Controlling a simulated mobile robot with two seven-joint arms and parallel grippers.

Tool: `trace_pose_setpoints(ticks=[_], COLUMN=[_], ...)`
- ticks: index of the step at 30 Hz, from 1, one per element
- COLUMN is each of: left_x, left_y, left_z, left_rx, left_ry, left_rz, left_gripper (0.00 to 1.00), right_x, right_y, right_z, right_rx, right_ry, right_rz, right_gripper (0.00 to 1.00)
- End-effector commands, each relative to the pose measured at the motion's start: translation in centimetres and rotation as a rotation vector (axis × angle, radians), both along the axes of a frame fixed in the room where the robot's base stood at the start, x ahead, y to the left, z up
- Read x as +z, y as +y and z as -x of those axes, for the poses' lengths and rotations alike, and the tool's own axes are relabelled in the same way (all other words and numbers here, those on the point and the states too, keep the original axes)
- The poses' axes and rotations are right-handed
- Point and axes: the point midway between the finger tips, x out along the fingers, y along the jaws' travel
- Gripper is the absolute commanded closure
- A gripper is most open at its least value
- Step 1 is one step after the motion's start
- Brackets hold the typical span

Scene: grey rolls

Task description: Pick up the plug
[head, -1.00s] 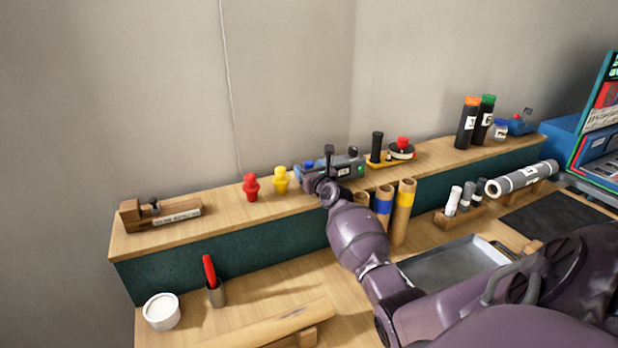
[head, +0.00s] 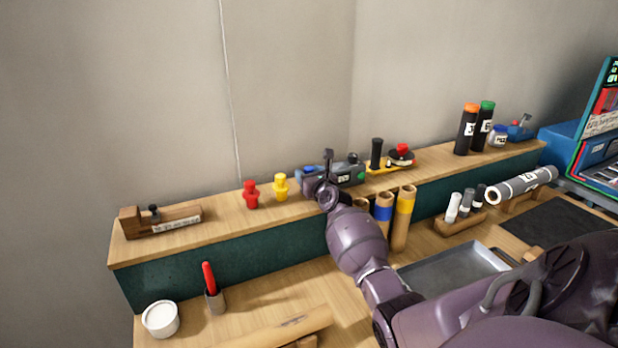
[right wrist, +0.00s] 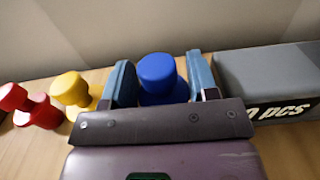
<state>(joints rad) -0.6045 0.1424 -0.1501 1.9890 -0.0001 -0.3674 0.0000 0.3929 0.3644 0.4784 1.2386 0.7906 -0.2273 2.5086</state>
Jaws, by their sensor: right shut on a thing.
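Three plugs stand in a row on the raised wooden shelf: red (head: 251,194), yellow (head: 280,186) and blue (right wrist: 157,68). My right gripper (head: 314,181) is at the blue plug. In the right wrist view its two blue-grey fingers (right wrist: 160,82) are on either side of the blue plug, shut on it. The plug is upright; its lower part is hidden behind the gripper body. Whether its base still touches the shelf cannot be told. In that view the yellow plug (right wrist: 70,88) and the red plug (right wrist: 35,106) are to the left. My left gripper is not in view.
A grey box (head: 347,171) with a printed label lies close right of the gripper. A wooden tape holder (head: 160,219) is at the shelf's left end. Upright tubes (head: 403,218) stand below the shelf, near my right arm.

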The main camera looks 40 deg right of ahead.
Motion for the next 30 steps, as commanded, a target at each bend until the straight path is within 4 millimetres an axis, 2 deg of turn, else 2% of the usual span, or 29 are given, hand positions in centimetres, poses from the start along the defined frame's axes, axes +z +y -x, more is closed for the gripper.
trace_pose_setpoints(ticks=[8,18,24,30], left_x=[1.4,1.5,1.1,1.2], left_y=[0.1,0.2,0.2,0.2], left_z=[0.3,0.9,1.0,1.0], left_rx=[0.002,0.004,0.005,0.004], left_ry=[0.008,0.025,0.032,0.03], left_rz=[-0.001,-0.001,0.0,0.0], left_gripper=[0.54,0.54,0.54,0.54], right_x=[5.8,14.2,17.6,19.2], right_y=[0.1,0.1,0.0,0.0], right_z=[-0.1,-0.1,0.0,0.0], right_rx=[-0.001,0.0,-0.001,-0.001], right_ry=[-0.009,-0.008,-0.006,-0.003], right_rz=[-0.002,-0.002,0.0,0.0], right_gripper=[0.69,0.69,0.69,0.69])
